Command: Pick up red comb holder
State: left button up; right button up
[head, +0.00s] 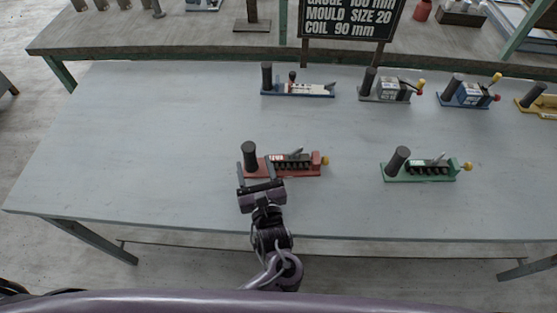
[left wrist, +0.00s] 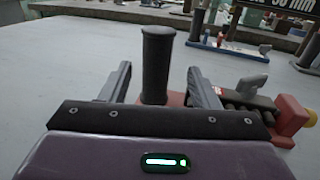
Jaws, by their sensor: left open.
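The red comb holder (head: 305,170) lies on the grey table, with a black upright post at its left end, a dark ribbed comb in the middle and a yellow knob at its right end. My left gripper (head: 257,170) is at its left end, fingers pointing away from me. In the left wrist view, the black post (left wrist: 157,62) stands between the two open fingers (left wrist: 158,85), apart from both as far as I can see. The red body (left wrist: 289,117) extends to the right beyond the right finger. The post's foot is partly hidden by my gripper. My right gripper is not in view.
A green comb holder (head: 419,176) sits to the right on the same table (head: 140,140). Blue (head: 298,93), grey (head: 390,97), another blue (head: 466,101) and yellow holders stand along the back. A sign (head: 350,18) stands behind. The table's left side is clear.

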pick_arm(q)
jog(key=x, duration=0.6)
jog(key=shift+a+f, duration=0.2)
grip_shut()
